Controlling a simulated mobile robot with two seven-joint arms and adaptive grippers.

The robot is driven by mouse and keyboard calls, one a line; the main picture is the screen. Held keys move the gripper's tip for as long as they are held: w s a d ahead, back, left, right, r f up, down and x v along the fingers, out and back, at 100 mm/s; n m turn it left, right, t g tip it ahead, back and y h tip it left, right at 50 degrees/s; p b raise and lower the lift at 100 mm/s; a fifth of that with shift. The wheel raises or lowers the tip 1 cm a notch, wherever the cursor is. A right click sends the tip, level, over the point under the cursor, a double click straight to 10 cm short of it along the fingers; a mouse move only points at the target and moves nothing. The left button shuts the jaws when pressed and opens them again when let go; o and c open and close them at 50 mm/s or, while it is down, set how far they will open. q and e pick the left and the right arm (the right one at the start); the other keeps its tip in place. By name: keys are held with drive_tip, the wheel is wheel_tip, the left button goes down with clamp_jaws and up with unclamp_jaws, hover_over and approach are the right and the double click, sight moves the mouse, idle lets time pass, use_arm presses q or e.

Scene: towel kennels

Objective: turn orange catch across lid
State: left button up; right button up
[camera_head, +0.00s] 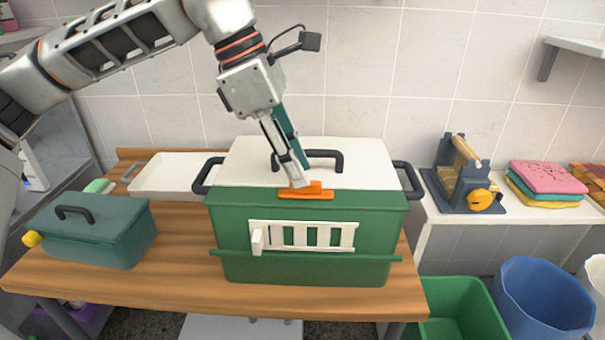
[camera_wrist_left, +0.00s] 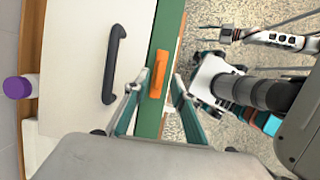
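The orange catch (camera_head: 318,191) sits at the front edge of the green kennel box (camera_head: 230,228), lengthwise along the rim beside the white lid (camera_head: 350,174). In the left wrist view the catch (camera_wrist_left: 157,74) lies on the green rim, parallel to the lid's edge. My left gripper (camera_head: 297,184) points down at the catch from above and partly covers it in the head view. Its fingers (camera_wrist_left: 155,88) are apart, with the catch ahead between them in the left wrist view; contact cannot be told.
A dark handle (camera_head: 308,156) stands on the lid near the gripper. A teal lidded box (camera_head: 100,235) is left on the wooden table (camera_head: 180,270), and a white tray (camera_head: 170,180) is behind. A side counter at right holds a dark roller device (camera_head: 465,180) and towels (camera_head: 548,178).

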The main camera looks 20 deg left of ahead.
sight(306, 189)
use_arm(q)
drive_tip(key=shift+x, duration=1.25)
use_arm(e)
drive_tip(key=shift+w+r, duration=0.25)
drive_tip(key=shift+w, duration=0.2)
use_arm(q)
clamp_jaws()
